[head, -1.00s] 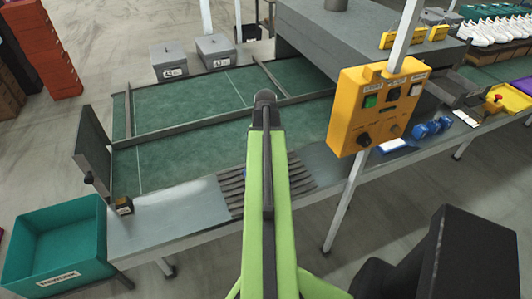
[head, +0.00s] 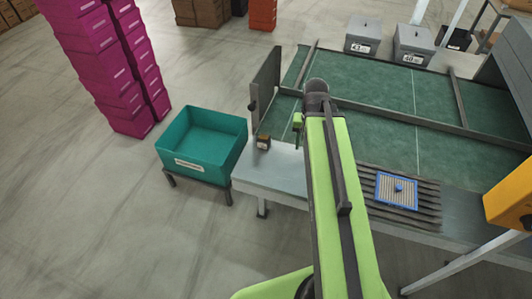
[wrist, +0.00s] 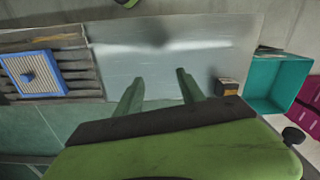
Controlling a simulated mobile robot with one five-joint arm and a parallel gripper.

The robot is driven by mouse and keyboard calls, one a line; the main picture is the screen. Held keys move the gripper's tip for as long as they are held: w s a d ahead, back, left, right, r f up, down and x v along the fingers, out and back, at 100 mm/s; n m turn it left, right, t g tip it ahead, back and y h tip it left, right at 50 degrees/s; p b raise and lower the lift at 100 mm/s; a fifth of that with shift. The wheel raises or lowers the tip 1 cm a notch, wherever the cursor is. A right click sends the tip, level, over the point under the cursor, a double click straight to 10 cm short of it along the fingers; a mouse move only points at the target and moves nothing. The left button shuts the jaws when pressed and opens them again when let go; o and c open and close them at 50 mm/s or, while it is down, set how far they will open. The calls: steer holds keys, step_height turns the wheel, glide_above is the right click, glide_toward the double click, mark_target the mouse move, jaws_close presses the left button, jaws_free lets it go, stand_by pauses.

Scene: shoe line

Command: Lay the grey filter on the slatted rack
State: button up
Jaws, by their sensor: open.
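The grey filter (head: 397,196) has a blue frame and a blue knob in its middle. It lies flat on the slatted rack (head: 430,212), near the rack's middle. In the wrist view the filter (wrist: 33,73) and part of the rack (wrist: 80,78) show at the left. My gripper (wrist: 160,80) is open, with nothing between its two green fingers. It is above the bare metal bench, to one side of the rack and apart from the filter. In the head view my arm hides most of the gripper.
A small dark box (head: 263,142) stands at the bench's left end, near an upright grey panel (head: 265,83). A teal bin (head: 205,170) stands beyond that end. The green belt (head: 385,85) runs behind the bench. A yellow control box (head: 510,200) is at the right.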

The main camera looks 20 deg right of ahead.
steer(key=a+n, duration=0.5)
steer(key=a, duration=1.2)
steer(key=shift+w+a, duration=0.3)
steer(key=shift+w, duration=0.15)
